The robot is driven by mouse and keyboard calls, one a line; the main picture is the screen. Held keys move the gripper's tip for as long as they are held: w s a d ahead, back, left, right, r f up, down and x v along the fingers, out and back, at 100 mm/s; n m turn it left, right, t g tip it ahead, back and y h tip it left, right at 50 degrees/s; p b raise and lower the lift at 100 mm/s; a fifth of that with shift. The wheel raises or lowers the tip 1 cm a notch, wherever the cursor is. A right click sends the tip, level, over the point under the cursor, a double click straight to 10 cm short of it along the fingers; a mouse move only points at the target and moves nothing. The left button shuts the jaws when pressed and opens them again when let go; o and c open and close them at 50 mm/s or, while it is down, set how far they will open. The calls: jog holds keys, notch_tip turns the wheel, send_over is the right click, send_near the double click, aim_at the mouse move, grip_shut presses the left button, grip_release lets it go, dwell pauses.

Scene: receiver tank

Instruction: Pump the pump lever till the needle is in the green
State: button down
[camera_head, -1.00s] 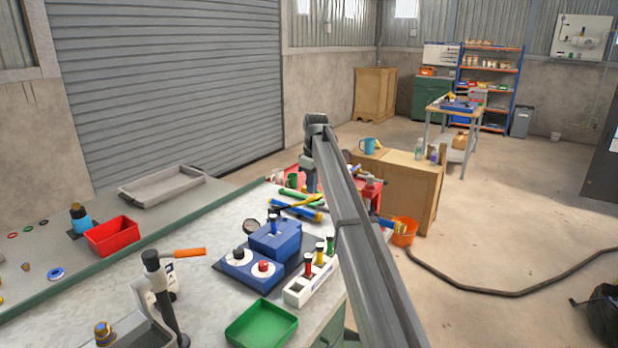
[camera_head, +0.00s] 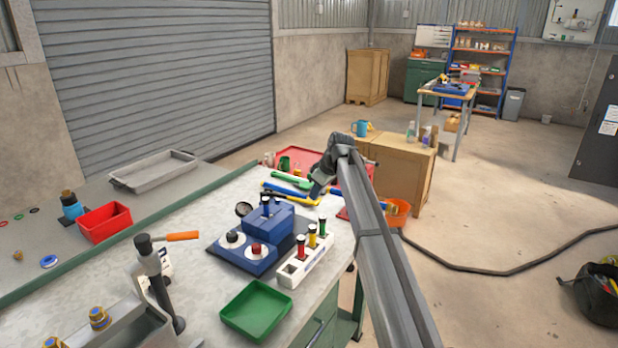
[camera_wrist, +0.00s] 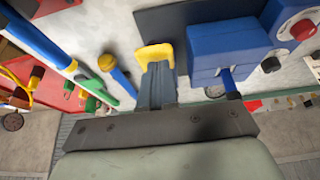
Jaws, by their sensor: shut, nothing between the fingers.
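A blue box unit (camera_head: 268,223) stands on the bench, with a black and a red knob on its front panel. A short upright stick with a dark top (camera_head: 265,204) rises from it; I cannot tell whether this is the pump lever. A small dark round gauge-like thing (camera_head: 243,209) is beside it; its needle is too small to read. My gripper (camera_head: 317,190) is shut and empty, right of and behind the blue unit. In the wrist view, my yellow-tipped gripper (camera_wrist: 155,55) points toward the bench, beside the blue unit (camera_wrist: 222,48) and apart from it.
A white rack with coloured-capped pieces (camera_head: 301,265) and a green tray (camera_head: 256,310) are in front of the unit. An orange-handled tool (camera_head: 180,236) by a dark post is left. Blue, yellow and green hand tools (camera_head: 290,190) lie behind. Bare bench top is left of the unit.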

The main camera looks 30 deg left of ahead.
jog(key=shift+d+f, duration=0.15)
jog(key=shift+f, duration=0.5)
jog(key=shift+d+f, duration=0.25)
jog(key=shift+f, duration=0.2)
jog(key=shift+s, duration=0.1)
notch_tip(320, 180, up, 6)
jog(key=shift+a+f, duration=0.1)
jog(key=shift+f, duration=0.05)
jog(key=v, duration=0.9)
jog(key=shift+d, duration=0.2)
